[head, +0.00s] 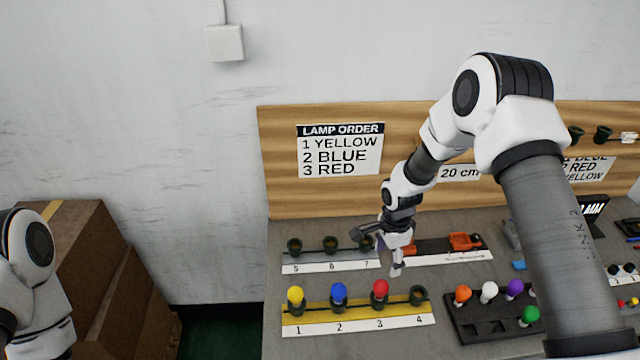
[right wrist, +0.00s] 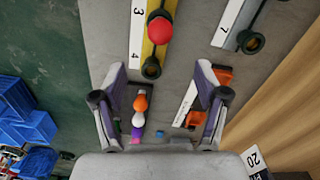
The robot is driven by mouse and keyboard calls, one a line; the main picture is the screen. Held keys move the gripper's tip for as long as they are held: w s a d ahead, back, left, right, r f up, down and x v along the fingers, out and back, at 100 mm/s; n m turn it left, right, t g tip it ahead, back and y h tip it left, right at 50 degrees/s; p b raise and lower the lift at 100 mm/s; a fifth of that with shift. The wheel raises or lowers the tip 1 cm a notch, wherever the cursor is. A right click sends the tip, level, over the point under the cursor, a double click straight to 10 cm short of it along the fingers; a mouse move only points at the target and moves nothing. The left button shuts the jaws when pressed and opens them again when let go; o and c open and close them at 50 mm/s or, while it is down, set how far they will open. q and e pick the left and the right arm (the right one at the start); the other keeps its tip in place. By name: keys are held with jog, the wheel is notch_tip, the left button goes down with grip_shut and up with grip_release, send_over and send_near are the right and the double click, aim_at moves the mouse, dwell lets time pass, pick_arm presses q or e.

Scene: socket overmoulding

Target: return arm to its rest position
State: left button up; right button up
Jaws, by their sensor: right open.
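My right arm reaches in from the right in the head view, bent over the bench (head: 262,342). Its gripper (head: 381,252) is open and empty above the bench, between the rear and front socket strips. In the right wrist view its two fingers (right wrist: 160,72) stand wide apart with nothing held between them. My left arm shows only in part at the left edge of the head view, and its gripper is out of view.
The front strip (head: 358,327) holds yellow (head: 295,294), blue (head: 339,291) and red (head: 380,288) lamps; socket 4 (head: 418,295) is empty. Rear sockets (head: 330,244) look empty. A dark tray (head: 470,332) holds several lamps. A wooden backboard (head: 280,150) stands behind. Cardboard boxes (head: 88,245) stand left.

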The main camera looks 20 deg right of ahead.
jog(key=s+a+f+n+b, duration=0.2)
jog(key=s+f, duration=0.2)
jog(key=f, duration=0.1)
jog(key=s+a+f+n+b, duration=0.2)
jog(key=s+f+n+b, duration=0.1)
jog(key=f, duration=0.3)
jog(key=s+a+f+n+b, duration=0.2)
jog(key=s+f, duration=0.3)
jog(key=shift+s+a+f+n+y+b, duration=0.25)
jog(key=shift+s+f+n+y+b, duration=0.1)
jog(key=shift+s+f+n+y, duration=0.05)
jog(key=s+a+f+n+b, duration=0.1)
jog(key=s+f+n+b, duration=0.1)
jog(key=s+n, duration=0.3)
jog(key=s+a+f+n+b, duration=0.1)
jog(key=s+f+n+b, duration=0.2)
jog(key=s, duration=0.7)
jog(key=shift+s+f+n+h, duration=0.3)
jog(key=shift+f+n+h, duration=0.1)
jog(key=shift+f+n, duration=0.55)
